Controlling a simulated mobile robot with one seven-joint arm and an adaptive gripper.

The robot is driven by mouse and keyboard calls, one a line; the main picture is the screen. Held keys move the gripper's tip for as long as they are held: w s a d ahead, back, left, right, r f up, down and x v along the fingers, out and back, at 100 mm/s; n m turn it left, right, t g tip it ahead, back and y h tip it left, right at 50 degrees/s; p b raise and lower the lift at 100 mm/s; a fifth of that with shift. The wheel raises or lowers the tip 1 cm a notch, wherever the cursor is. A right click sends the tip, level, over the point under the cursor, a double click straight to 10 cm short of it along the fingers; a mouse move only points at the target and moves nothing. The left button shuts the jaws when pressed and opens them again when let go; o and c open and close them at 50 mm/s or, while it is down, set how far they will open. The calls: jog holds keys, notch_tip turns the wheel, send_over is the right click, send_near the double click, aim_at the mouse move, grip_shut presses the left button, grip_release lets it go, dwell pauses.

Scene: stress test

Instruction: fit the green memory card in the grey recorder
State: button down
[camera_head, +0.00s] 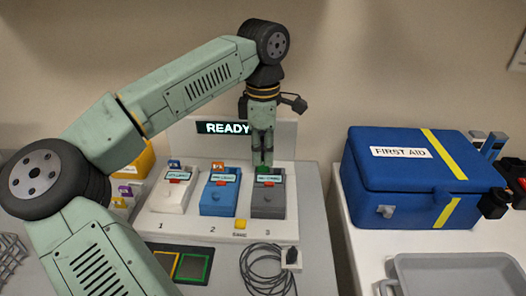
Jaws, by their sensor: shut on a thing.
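The grey recorder (268,206) stands at position 3, rightmost of three recorders on the white stand. My gripper (263,163) points down at the top end of the grey recorder, its fingers close together. It is shut on the green memory card (263,170), of which only a small green part shows at the fingertips. The card is at the recorder's upper edge; whether it is in the slot or just above it I cannot tell.
A white recorder (173,197) and a blue recorder (220,198) stand left of the grey one, with cards at their tops. A READY display (228,128) stands behind. A coiled cable (266,270) lies in front. A blue first aid box (410,185) and grey tray (455,262) are right.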

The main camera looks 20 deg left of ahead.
jog(key=shift+f+b, duration=0.45)
jog(key=shift+f, duration=0.25)
dwell(1.9)
jog(key=c, duration=2)
grip_release()
jog(key=shift+r, duration=0.15)
jog(key=shift+r+p, duration=1.45)
jog(key=shift+r, duration=0.45)
jog(key=o, duration=0.6)
jog(key=shift+c, duration=0.2)
